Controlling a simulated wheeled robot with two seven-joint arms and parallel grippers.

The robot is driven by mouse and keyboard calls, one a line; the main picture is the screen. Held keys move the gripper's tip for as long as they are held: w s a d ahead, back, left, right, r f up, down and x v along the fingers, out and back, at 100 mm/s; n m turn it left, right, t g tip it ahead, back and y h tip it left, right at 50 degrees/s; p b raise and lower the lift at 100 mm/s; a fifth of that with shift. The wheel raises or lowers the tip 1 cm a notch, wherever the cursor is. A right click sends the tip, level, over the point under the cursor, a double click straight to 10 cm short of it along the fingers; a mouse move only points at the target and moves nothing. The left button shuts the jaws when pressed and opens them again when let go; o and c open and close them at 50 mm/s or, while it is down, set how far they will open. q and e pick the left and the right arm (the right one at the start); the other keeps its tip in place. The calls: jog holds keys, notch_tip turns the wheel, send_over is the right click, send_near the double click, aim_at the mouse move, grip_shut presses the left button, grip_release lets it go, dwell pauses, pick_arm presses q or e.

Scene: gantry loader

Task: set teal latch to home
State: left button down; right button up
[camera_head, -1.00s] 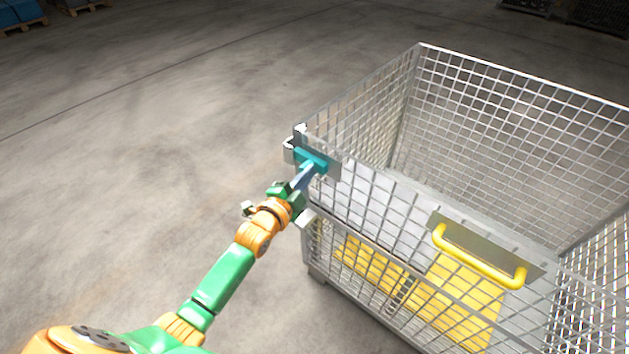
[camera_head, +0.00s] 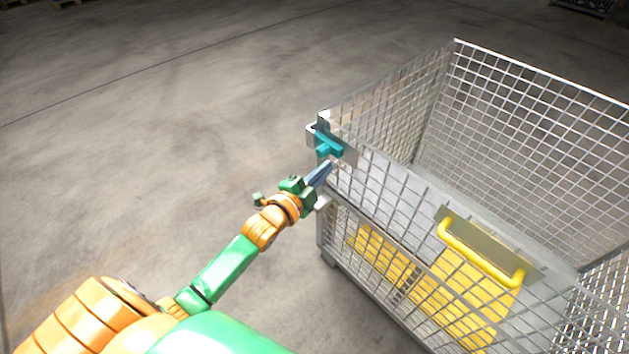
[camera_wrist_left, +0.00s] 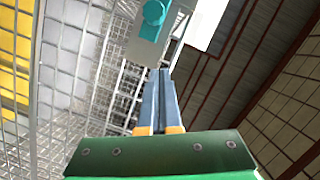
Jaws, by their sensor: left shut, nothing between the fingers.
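The teal latch (camera_head: 328,143) sits on a metal plate at the near left corner post of a wire mesh cage (camera_head: 400,200). In the left wrist view the teal latch (camera_wrist_left: 155,14) is at the top, on a pale plate, ahead of the fingers. My left gripper (camera_head: 324,170) is just below the latch in the head view. Its fingers are shut with nothing between them, and they also show in the left wrist view (camera_wrist_left: 158,72). The fingertips appear apart from the latch. My right gripper is not in view.
A yellow handle (camera_head: 482,255) is fixed to the cage's front panel. Yellow items (camera_head: 455,300) show behind the lower mesh. The concrete floor (camera_head: 150,150) left of the cage is clear. Pallets stand far back.

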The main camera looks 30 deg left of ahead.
pick_arm(q)
jog(key=s, duration=0.2)
jog(key=s+a, duration=0.1)
jog(key=s, duration=0.1)
jog(key=shift+s+a+r, duration=0.15)
jog(key=shift+s, duration=0.25)
